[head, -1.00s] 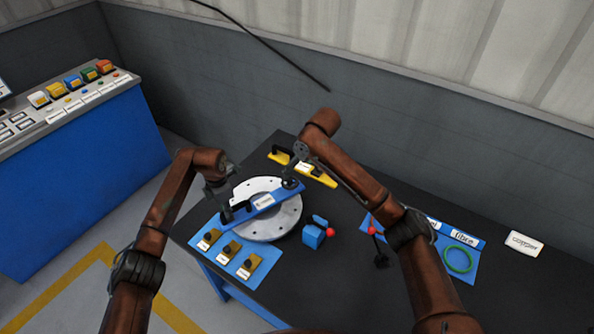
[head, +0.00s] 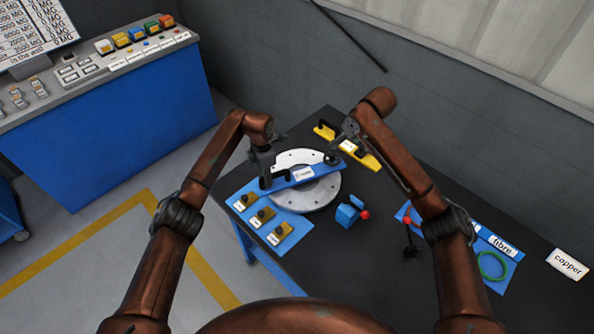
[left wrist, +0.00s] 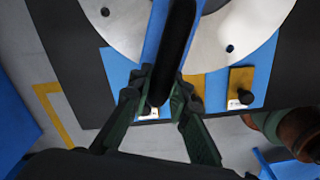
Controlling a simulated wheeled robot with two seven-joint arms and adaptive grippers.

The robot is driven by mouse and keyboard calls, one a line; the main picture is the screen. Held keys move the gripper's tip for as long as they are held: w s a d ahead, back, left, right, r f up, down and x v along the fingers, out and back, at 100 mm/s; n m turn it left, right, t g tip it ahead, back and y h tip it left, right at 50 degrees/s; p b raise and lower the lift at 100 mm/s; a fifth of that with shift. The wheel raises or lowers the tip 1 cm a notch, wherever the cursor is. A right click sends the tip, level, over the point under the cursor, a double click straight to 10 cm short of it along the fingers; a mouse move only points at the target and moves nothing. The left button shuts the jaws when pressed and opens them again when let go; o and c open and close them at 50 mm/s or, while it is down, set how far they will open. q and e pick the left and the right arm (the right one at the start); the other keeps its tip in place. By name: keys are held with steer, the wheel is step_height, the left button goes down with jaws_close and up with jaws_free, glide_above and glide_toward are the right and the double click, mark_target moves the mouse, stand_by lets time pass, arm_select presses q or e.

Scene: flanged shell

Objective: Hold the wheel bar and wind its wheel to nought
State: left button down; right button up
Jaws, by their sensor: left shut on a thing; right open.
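The blue wheel bar (head: 322,172) lies across a pale round metal flange (head: 316,194) on the black table. It has a white label in its middle, a black handle at its left end and a dark round wheel (head: 332,160) at its right end. My left gripper (head: 266,172) is shut on the bar's black handle, which also shows in the left wrist view (left wrist: 181,35) between the fingers (left wrist: 158,95). My right gripper (head: 336,150) is open, right at the wheel. Whether its fingers touch the wheel is too small to tell. No reading on the wheel is legible.
A yellow bar (head: 365,159) with a black handle lies behind. A blue mat (head: 242,203) with knobbed brass blocks is at front left.

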stand_by(0.8)
arm_select(q)
steer(key=c, duration=1.7)
jaws_free()
steer(key=shift+c, duration=0.2)
step_height(320, 180, up, 12)
